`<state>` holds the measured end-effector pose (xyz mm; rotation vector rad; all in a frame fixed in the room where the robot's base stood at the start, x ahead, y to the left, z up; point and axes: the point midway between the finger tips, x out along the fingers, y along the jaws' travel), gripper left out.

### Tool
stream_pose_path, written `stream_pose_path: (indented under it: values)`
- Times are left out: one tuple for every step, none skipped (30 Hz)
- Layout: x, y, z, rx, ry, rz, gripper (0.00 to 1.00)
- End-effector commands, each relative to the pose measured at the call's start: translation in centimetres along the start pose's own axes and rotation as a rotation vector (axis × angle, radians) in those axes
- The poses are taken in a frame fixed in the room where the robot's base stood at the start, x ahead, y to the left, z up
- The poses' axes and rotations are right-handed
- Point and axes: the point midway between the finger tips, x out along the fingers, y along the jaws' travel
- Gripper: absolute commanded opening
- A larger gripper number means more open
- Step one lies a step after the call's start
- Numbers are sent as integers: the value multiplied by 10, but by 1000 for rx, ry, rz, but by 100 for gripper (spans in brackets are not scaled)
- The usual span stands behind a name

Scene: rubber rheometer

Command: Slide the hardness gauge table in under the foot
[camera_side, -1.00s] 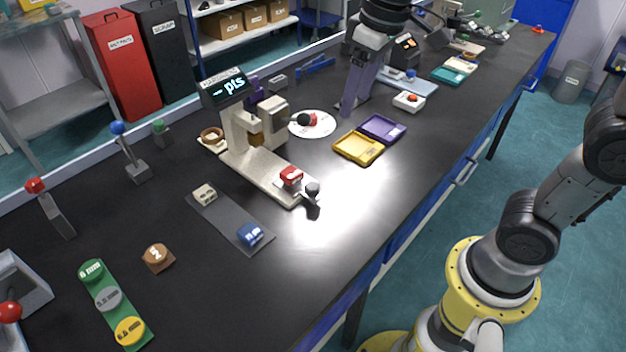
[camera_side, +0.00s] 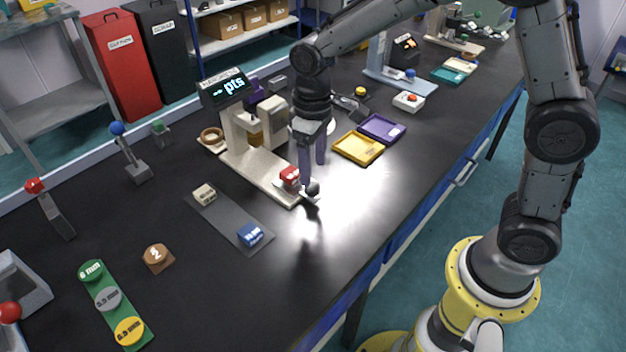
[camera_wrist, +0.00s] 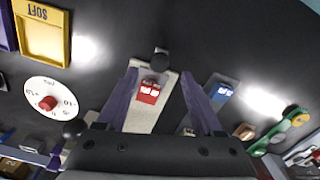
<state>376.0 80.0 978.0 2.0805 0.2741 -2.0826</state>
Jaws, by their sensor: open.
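The hardness gauge (camera_side: 235,132) stands upright with a lit display and a long pale base (camera_side: 253,167). Its sliding table (camera_side: 279,186) sits at the near end of the base, out from under the gauge head, and carries a red block (camera_side: 290,177). A dark round knob (camera_side: 312,188) is on the table's near end. My gripper (camera_side: 314,178) is open at the knob; finger contact cannot be told. The foot under the head is hard to make out.
A grey strip (camera_side: 217,218) with a white block and a blue block (camera_side: 250,235) lies in front of the gauge. Yellow (camera_side: 358,148) and purple (camera_side: 382,128) trays lie to the right. A dial disc (camera_wrist: 50,104) lies beside the gauge.

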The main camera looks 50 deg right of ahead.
Motion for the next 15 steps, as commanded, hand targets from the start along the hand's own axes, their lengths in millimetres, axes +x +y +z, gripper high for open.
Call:
stream_pose_path:
  values:
    - [10,0,1,0,-5,0,69]
    - [15,0,1,0,-4,0,69]
    - [22,0,0,0,-3,0,69]
    - [26,0,1,0,-4,0,69]
    - [30,0,1,0,-3,0,69]
    - [35,0,1,0,-4,0,69]
    - [38,0,0,0,-2,0,69]
    - [41,0,0,0,-2,0,69]
    - [44,0,0,0,-2,0,69]
    - [46,0,0,0,-1,0,69]
    - [47,0,0,0,0,0,69]
    - [49,0,0,0,0,0,69]
    - [50,0,0,0,0,0,69]
    - [50,0,0,0,0,0,69]
    - [51,0,0,0,1,0,69]
